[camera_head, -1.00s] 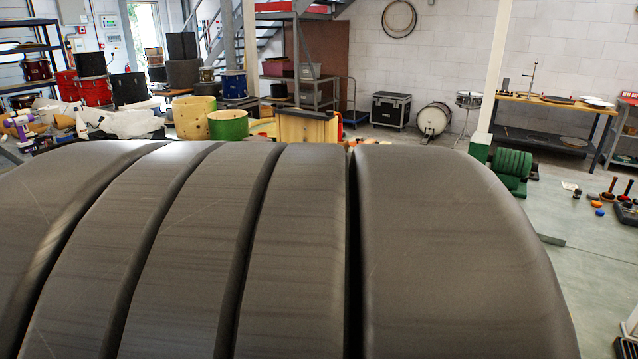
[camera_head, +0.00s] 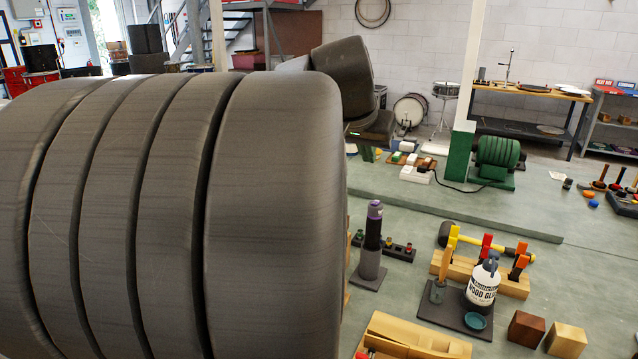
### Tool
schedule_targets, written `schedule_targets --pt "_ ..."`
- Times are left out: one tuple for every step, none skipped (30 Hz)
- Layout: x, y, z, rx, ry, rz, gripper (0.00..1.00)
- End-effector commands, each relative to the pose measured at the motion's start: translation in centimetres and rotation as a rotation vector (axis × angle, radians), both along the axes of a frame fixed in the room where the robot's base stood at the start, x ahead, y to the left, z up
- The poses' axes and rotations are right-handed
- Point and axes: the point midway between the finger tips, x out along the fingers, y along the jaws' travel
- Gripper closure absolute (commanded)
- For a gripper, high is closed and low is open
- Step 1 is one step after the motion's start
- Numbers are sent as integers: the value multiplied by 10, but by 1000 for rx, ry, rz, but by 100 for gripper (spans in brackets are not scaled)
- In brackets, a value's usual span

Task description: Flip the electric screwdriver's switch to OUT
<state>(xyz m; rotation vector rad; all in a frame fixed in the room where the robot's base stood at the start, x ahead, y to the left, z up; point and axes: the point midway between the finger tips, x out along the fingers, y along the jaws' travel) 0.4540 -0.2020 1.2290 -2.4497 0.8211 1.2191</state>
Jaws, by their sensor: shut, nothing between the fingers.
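What looks like the electric screwdriver (camera_head: 373,228) stands upright in the middle of the view, black with a purple upper part, in a dark grey stand (camera_head: 368,277). It is small here, and I cannot make out its switch or the switch's position. My large grey ribbed arm link fills the left half of the view. Darker parts of my arm show behind it, near the top middle. My gripper's fingers do not show. Nothing of mine is seen touching the screwdriver.
Right of the screwdriver are a wood glue bottle (camera_head: 483,284), a wooden rack (camera_head: 490,276) with clamps and a mallet, and two wooden blocks (camera_head: 527,329). A green ribbed motor (camera_head: 497,157) sits farther back.

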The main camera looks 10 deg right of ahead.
Motion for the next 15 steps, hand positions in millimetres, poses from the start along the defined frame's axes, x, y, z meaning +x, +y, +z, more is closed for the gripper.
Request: schedule_targets --pt "1 0 -1 1 1 0 100" --pt "1 -1 -3 1 1 0 100" --pt "2 -2 -5 1 2 -1 100" --pt "4 -3 -8 1 3 -1 100" --pt "5 -4 -11 1 4 -1 100" --pt "8 -7 -16 2 5 -1 100" --pt "10 -8 -20 2 6 -2 100" --pt "13 -10 -24 2 6 -2 100" --pt "17 -13 -30 1 7 -1 100" --pt "20 -16 -36 1 7 -1 100" --pt "23 -18 -41 1 7 -1 100" --pt "27 -21 -49 2 7 -1 100" --pt "31 -24 -54 2 7 -2 100" --pt "34 -26 -59 2 6 -2 100" --pt "38 -29 -66 2 7 -1 100"
